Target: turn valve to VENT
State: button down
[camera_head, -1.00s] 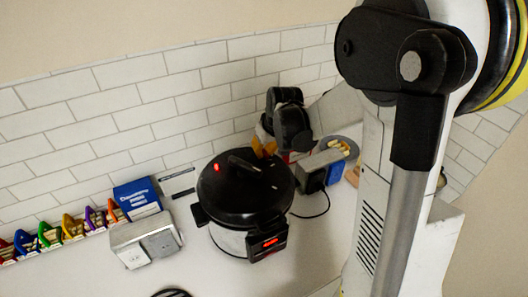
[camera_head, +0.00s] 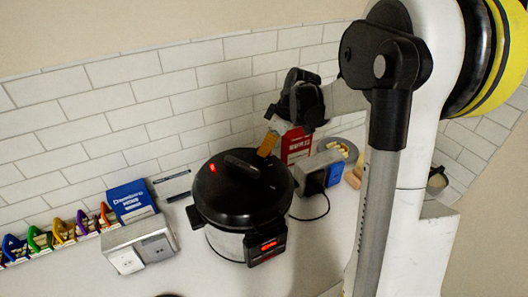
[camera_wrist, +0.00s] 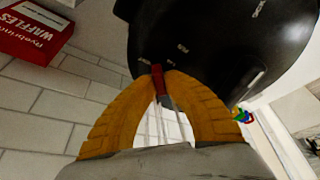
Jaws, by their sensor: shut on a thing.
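The cooker (camera_head: 243,210) stands on the counter, with a black domed lid and a lit red display on its front. In the wrist view its dark lid (camera_wrist: 220,45) fills the top, with small pale markings too small to read surely. A small red valve lever (camera_wrist: 157,73) with a grey metal part shows at the lid's edge. My gripper (camera_wrist: 163,74) has orange fingers with their tips together on the red lever. In the head view my gripper (camera_head: 266,147) is at the lid's back edge, and the lever is hidden there.
A red waffles box (camera_wrist: 32,30) stands behind the cooker. A toaster-like grey appliance (camera_head: 320,172) and a plate (camera_head: 338,152) stand to the right. A tiled wall is close behind.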

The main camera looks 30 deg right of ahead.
jog(key=shift+n, duration=0.5)
jog(key=shift+w+g, duration=0.1)
jog(key=shift+g, duration=0.2)
jog(key=c, duration=1.5)
grip_release()
jog(key=shift+o, duration=0.2)
jog(key=v, duration=1.2)
jog(key=shift+d, duration=0.15)
jog(key=shift+f, duration=0.15)
